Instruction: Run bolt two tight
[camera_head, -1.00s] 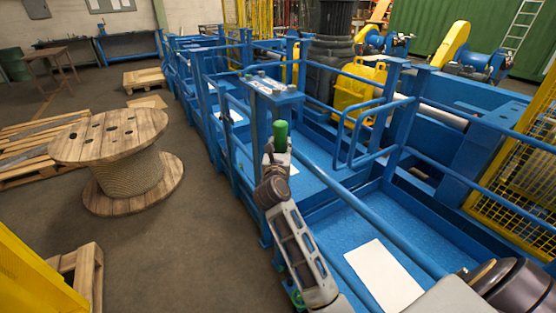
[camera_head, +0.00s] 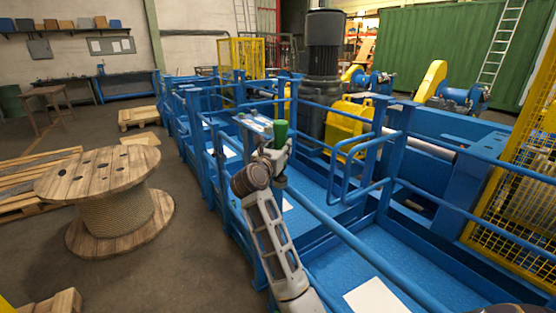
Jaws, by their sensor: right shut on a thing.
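My right gripper (camera_head: 274,156) is at the middle of the view, at the end of my arm that rises from the bottom. It is shut on a green-handled tool (camera_head: 280,132), whose rounded green end points up. Just left of and behind the tool is the blue post's flat top (camera_head: 250,124), with small metal parts on it. The parts are too small to tell bolt two apart, and the gripper hides some of this area. I cannot tell whether the tool touches anything there. My left gripper is not in view.
Blue guard rails (camera_head: 345,185) and a blue walkway (camera_head: 350,254) lie to the right. A yellow housing (camera_head: 349,123) and dark motor (camera_head: 325,45) stand behind. A wooden cable drum (camera_head: 115,200) stands left on the floor, with open floor between it and the rails.

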